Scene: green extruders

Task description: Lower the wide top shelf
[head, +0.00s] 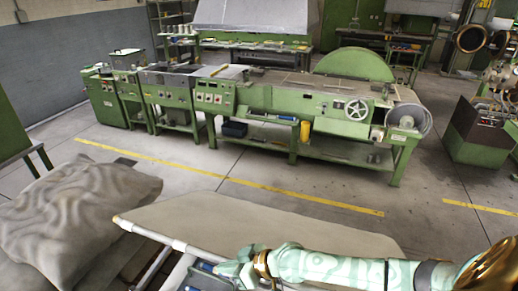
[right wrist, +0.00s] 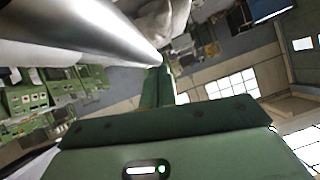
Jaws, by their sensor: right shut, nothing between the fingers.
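The wide top shelf (head: 270,225) is a flat beige-grey panel at the bottom middle of the head view. A pale metal tube (head: 165,238) runs along its near left edge. My right gripper (head: 232,268) is at the tube's near end, with its arm coming in from the lower right. It is shut with nothing in it. In the right wrist view a shiny tube (right wrist: 100,30) passes close by the shut green fingers (right wrist: 158,88). Whether they touch the tube I cannot tell. My left gripper is not in view.
A grey cloth-like heap (head: 75,210) lies left of the shelf. A long green machine bench (head: 270,105) stands beyond, across open floor with yellow lines (head: 250,185). A blue item (head: 200,279) shows below the tube.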

